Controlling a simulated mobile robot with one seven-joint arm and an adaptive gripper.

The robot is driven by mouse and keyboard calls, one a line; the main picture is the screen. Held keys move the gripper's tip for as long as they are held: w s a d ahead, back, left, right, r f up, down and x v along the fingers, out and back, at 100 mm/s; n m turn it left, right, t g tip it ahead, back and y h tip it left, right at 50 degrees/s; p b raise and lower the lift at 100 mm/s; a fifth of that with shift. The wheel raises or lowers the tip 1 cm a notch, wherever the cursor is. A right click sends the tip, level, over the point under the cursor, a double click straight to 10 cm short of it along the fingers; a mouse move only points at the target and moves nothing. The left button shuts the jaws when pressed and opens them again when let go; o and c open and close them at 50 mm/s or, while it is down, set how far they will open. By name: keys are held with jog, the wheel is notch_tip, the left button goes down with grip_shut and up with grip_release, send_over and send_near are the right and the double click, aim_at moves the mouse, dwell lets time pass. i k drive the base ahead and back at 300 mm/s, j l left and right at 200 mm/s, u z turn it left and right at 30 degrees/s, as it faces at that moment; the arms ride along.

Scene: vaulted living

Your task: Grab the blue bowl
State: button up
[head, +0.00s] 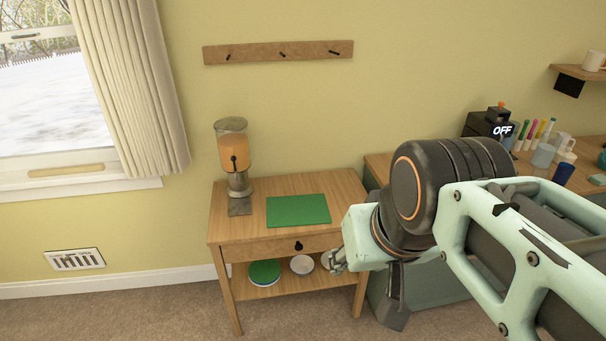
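No clearly blue bowl shows. On the lower shelf of the small wooden table (235,212), a round green dish (264,271) sits on something with a pale, bluish-white rim; I cannot tell whether that is a bowl. A small white bowl (302,265) stands to its right. Another pale round thing (325,259) is partly hidden behind my gripper. My gripper (336,262) is at the table's right front side, near the lower shelf opening, just right of the white bowl. Its fingers are small and partly covered by my arm, so their opening is unclear.
A drink dispenser (235,158) and a green mat (298,209) are on the tabletop. A drawer with a dark knob (298,246) sits above the shelf. A desk (380,166) with a dark blue cup (563,174) and pens stands right. Carpet (180,315) at left is clear.

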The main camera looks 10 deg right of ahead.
aim_at(302, 264)
jog(key=z, duration=1.75)
jog(key=u, duration=1.7)
jog(key=i+j+z, duration=0.15)
jog(key=i+z, duration=0.2)
jog(key=i, duration=0.7)
